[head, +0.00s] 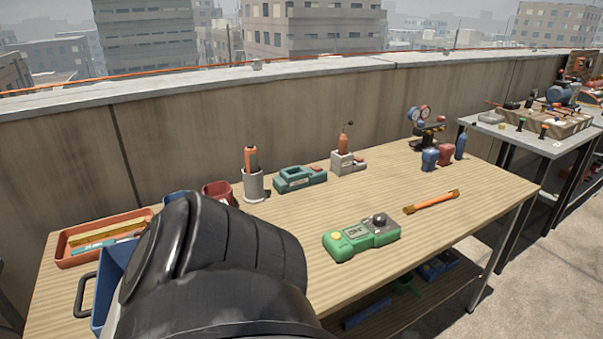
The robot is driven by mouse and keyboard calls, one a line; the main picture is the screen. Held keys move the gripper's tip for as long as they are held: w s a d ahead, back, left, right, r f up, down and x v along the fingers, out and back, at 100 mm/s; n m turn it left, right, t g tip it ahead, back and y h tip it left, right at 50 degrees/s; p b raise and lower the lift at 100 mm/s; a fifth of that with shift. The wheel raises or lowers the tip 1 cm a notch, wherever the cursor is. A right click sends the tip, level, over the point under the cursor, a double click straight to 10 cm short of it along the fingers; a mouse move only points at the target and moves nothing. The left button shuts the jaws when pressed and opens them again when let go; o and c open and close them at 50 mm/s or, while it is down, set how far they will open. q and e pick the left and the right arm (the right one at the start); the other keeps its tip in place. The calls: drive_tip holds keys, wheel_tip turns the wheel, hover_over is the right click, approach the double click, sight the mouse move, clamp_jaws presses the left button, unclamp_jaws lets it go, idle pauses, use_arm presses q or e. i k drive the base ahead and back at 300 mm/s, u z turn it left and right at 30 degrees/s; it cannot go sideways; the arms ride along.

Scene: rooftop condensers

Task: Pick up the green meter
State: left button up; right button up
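The green meter (361,238) lies on the wooden table (300,247) near its front edge, right of the picture's middle. It has a small display, a yellow button and a dark round knob. Nothing touches it. A large black part of my own arm fills the lower left and hides part of the table. Neither gripper shows, so I cannot tell where they are relative to the meter.
An orange-handled tool (431,202) lies right of the meter. Behind stand a teal case (299,179), a grey cup (254,187) and a grey block (347,163). An orange tray (75,258) is at left. Bare table surrounds the meter.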

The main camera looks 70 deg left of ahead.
sight(356, 239)
drive_tip(key=k, duration=0.5)
drive_tip(key=u, duration=1)
